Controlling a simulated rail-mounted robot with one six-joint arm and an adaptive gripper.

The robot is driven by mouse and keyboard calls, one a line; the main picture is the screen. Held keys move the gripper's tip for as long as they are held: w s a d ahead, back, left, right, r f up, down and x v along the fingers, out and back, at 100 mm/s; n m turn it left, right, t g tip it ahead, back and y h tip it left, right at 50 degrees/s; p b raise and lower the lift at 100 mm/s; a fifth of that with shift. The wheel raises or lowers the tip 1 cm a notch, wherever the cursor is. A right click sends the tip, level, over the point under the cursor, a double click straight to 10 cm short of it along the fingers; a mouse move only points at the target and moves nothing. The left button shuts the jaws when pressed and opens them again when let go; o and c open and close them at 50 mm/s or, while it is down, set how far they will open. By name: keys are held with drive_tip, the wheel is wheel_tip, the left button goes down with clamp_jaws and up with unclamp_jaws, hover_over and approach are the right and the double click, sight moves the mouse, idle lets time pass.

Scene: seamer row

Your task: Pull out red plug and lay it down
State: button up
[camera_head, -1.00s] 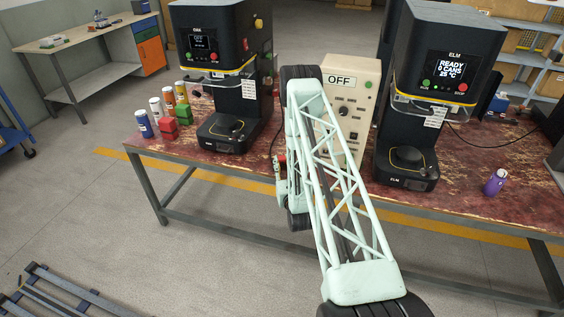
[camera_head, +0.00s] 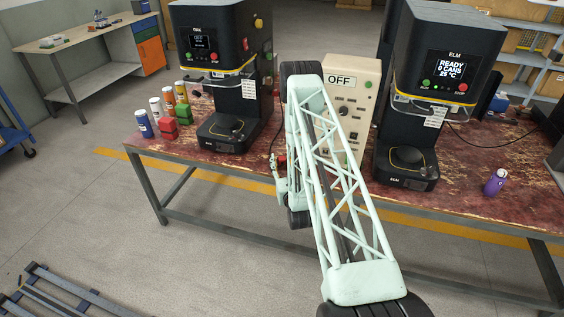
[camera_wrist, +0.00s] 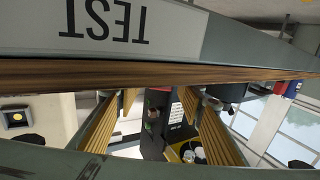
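A small red piece (camera_head: 281,160), perhaps the red plug, shows at the left of the cream control box (camera_head: 368,78), partly hidden by my arm. My gripper (camera_head: 278,182) is low beside it, mostly behind my arm. In the wrist view my gripper (camera_wrist: 160,106) has its yellow ribbed finger pads well apart, with a gap between them. I see no plug clearly held there. A dark panel with a white-lettered label (camera_wrist: 176,114) shows beyond the gap. Whether the red piece touches a finger cannot be told.
Two black seamers, one at left (camera_head: 222,60) and one at right (camera_head: 447,70), flank the box on the worn red table (camera_head: 270,185). Several cans and red and green blocks (camera_head: 170,125) stand at the left. A purple bottle (camera_head: 495,182) stands at the right.

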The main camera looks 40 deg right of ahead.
drive_tip(key=shift+r, duration=4.4)
